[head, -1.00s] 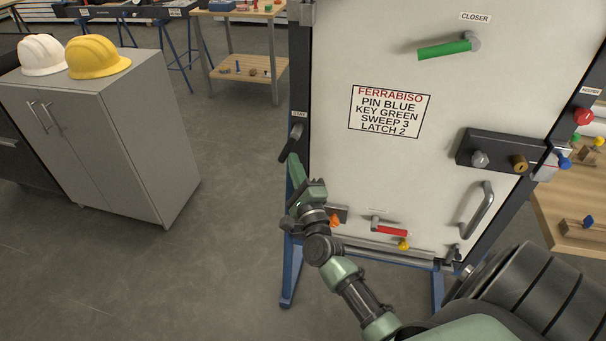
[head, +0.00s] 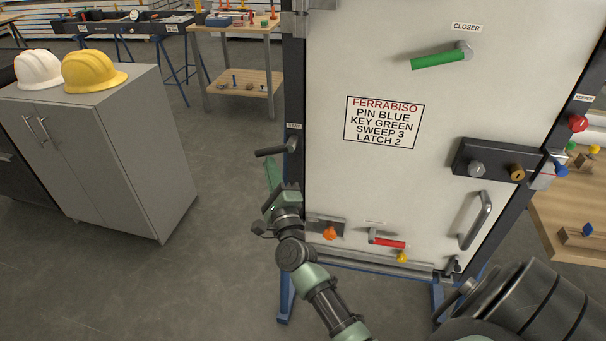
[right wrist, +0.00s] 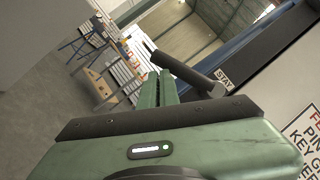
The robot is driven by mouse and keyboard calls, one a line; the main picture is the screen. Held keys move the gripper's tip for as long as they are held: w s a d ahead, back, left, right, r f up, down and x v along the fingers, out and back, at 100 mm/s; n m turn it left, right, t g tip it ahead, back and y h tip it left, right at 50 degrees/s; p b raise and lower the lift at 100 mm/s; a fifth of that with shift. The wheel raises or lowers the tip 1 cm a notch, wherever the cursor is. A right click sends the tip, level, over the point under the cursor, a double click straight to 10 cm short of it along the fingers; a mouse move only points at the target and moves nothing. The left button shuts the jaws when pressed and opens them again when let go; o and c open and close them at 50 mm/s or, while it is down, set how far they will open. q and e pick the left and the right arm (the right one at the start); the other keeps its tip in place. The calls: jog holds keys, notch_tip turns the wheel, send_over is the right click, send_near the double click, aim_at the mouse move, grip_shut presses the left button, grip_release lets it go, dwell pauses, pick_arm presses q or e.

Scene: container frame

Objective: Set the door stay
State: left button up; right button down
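The door stay is a dark grey lever (head: 275,150) on the frame's left post, below the STAY label (head: 293,126). It points left from its pivot, nearly level. In the right wrist view the lever (right wrist: 185,72) crosses just past my fingertips. My right gripper (head: 269,163) is just under the lever's free end. Its green fingers (right wrist: 160,88) lie together with nothing between them. Whether the tips touch the lever I cannot tell. My left gripper is not in view.
The pale door (head: 400,60) carries a green closer arm (head: 438,61), a lock box (head: 492,160) and a handle (head: 476,220). A grey cabinet (head: 120,160) with two helmets stands left. Floor between cabinet and frame is clear.

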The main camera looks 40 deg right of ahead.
jog(key=shift+w+a+r, duration=0.1)
jog(key=shift+r, duration=0.15)
dwell(0.4)
jog(key=b+v, duration=0.1)
jog(key=v, duration=0.7)
jog(key=shift+f, duration=0.15)
